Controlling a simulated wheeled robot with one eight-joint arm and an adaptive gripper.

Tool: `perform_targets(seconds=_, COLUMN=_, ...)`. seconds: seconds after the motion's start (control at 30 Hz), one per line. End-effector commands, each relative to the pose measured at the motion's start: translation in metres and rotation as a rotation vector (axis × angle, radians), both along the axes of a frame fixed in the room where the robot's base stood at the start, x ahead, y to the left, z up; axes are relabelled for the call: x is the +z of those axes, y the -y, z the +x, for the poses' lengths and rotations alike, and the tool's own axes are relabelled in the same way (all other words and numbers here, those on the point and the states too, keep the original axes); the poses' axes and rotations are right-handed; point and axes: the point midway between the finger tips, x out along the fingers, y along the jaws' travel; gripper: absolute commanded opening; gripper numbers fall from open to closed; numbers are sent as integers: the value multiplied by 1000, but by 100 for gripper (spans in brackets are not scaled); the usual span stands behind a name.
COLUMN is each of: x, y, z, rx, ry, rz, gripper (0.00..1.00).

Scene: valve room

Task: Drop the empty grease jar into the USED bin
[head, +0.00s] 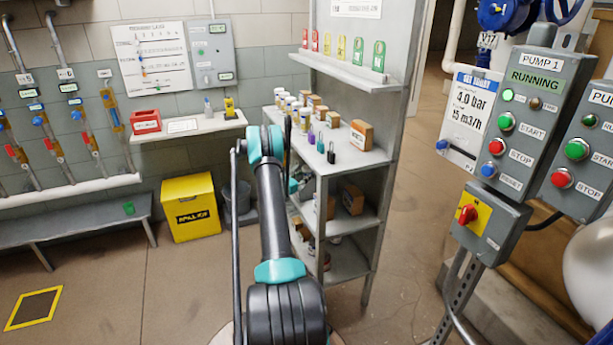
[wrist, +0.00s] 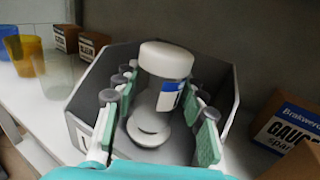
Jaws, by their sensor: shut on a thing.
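In the wrist view a clear jar with a white lid and a blue-and-white label (wrist: 171,97) stands between the teal finger pads of my gripper (wrist: 164,108). My gripper is shut on it. Jar and fingers are over or within an open grey bin (wrist: 222,82); I cannot tell how far down the jar is. A pale round shape (wrist: 148,131) lies below the jar; I cannot tell whether it is the jar's base or another object. The bin's label is not readable. In the head view my arm mostly hides the gripper, and the jar cannot be made out.
Orange (wrist: 24,55), blue and clear cups stand left of the bin, with small brown boxes (wrist: 90,47) behind. A gauge carton (wrist: 287,125) stands close on the right. In the head view the grey shelf unit (head: 372,160) has an upright post near my arm.

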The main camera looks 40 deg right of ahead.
Motion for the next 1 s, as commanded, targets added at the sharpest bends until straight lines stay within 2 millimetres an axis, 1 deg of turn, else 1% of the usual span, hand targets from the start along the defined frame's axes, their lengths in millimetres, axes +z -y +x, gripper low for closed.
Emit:
perform_targets(seconds=0.57, x=-11, y=0, z=0, rx=0, ry=0, rz=0, gripper=0)
perform_targets(seconds=0.6, x=-12, y=0, z=0, rx=0, ry=0, rz=0, gripper=43)
perform_targets(seconds=0.67, x=-12, y=0, z=0, rx=0, ry=0, rz=0, gripper=50)
perform_targets(seconds=1.0, x=-9, y=0, z=0, rx=0, ry=0, rz=0, gripper=50)
